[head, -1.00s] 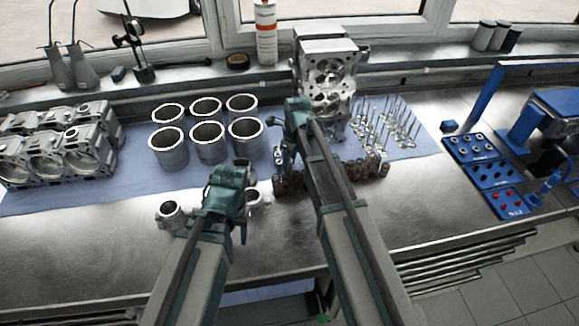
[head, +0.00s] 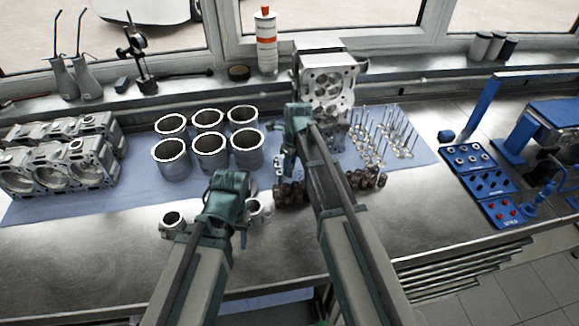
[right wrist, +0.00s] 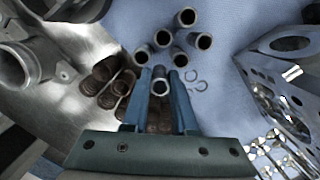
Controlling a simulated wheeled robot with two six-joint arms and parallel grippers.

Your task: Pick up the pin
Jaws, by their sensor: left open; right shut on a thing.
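The pin (right wrist: 160,87) is a short grey metal tube, seen end-on between the fingertips of my right gripper (right wrist: 160,76) in the right wrist view. That gripper is shut on it. Several like pins (right wrist: 162,38) stand on the blue mat just beyond it. In the head view my right gripper (head: 290,152) is over the front of the mat, left of the engine block, and its arm hides much of that spot. My left gripper (head: 230,190) is open near the pistons (head: 173,219); its fingertips are mostly hidden, and I see nothing in it.
Brown bearing shells (head: 290,195) lie close below my right gripper. Cylinder liners (head: 209,148) stand to its left. The engine block (head: 328,85) and upright valves (head: 385,135) are to its right. Bare steel bench (head: 90,255) is free at the front left.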

